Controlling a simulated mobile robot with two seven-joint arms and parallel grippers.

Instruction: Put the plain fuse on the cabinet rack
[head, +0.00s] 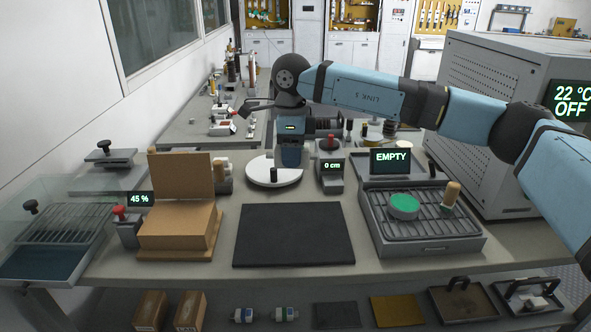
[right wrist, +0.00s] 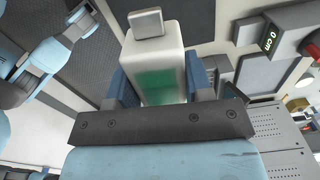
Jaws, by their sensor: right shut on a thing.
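My right gripper (head: 291,158) is at the back middle of the table, by a white round plate (head: 259,170). In the right wrist view, the gripper (right wrist: 165,88) is shut on a whitish block-like piece (right wrist: 160,50) with a green part between the blue fingers. I cannot tell whether this piece is the plain fuse. A wire rack (head: 55,222) lies in a clear-walled box on the left. My left gripper is not in view.
A black mat (head: 294,236) lies clear at the front middle. A cardboard box (head: 177,225) stands left of it. A large grey cabinet (head: 490,95) reading OFF is at right. The "0 cm" device (head: 331,178) is beside the gripper.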

